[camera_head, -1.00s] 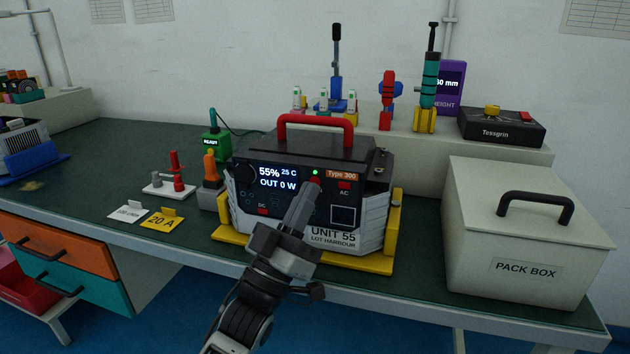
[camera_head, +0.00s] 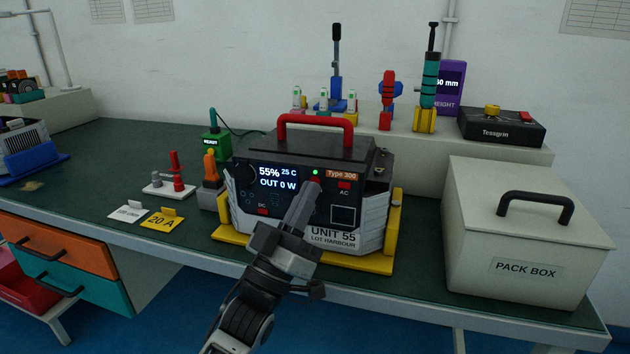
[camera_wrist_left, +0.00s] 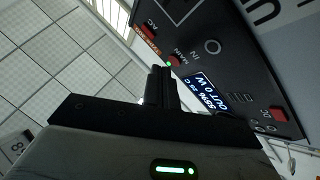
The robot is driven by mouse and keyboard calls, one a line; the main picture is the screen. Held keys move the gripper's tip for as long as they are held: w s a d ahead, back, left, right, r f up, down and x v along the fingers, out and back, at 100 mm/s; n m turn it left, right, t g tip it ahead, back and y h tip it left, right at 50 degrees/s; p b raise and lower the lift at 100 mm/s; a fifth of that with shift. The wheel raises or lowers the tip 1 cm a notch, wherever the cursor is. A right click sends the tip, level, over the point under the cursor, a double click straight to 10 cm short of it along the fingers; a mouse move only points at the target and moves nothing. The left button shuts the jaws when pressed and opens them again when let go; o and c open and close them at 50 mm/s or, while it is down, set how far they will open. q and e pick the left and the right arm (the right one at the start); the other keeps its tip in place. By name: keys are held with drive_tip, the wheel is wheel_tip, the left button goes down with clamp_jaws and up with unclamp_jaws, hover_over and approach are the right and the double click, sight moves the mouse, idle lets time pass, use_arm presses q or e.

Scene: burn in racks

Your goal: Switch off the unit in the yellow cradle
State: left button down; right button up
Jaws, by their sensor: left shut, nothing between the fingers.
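The unit (camera_head: 285,158), a dark and grey power station with a red handle, sits in the yellow cradle (camera_head: 350,261) on the bench. Its screen (camera_head: 280,178) is lit with "55% 25 C OUT 0 W", and a green light (camera_head: 316,172) glows beside it. My left gripper (camera_head: 312,186) is shut and empty. Its fingertips are at the front panel, just below the green light, over a red button marked MAIN (camera_wrist_left: 174,61) in the left wrist view. I cannot tell whether they touch it. My right gripper is not in view.
A pack box (camera_head: 525,235) stands right of the cradle. Left of it are an orange-handled tool (camera_head: 210,168), a red and white fixture (camera_head: 170,180) and a yellow "20 A" card (camera_head: 163,221). A raised shelf (camera_head: 420,140) with tools runs behind.

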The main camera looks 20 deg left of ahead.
use_arm(q)
drive_tip(key=shift+w, duration=0.35)
drive_tip(key=shift+w, duration=0.15)
idle(0.4)
drive_tip(key=shift+s+p, duration=0.3)
drive_tip(key=shift+s, duration=0.35)
drive_tip(key=s+p, duration=0.2)
drive_tip(key=s, duration=0.4)
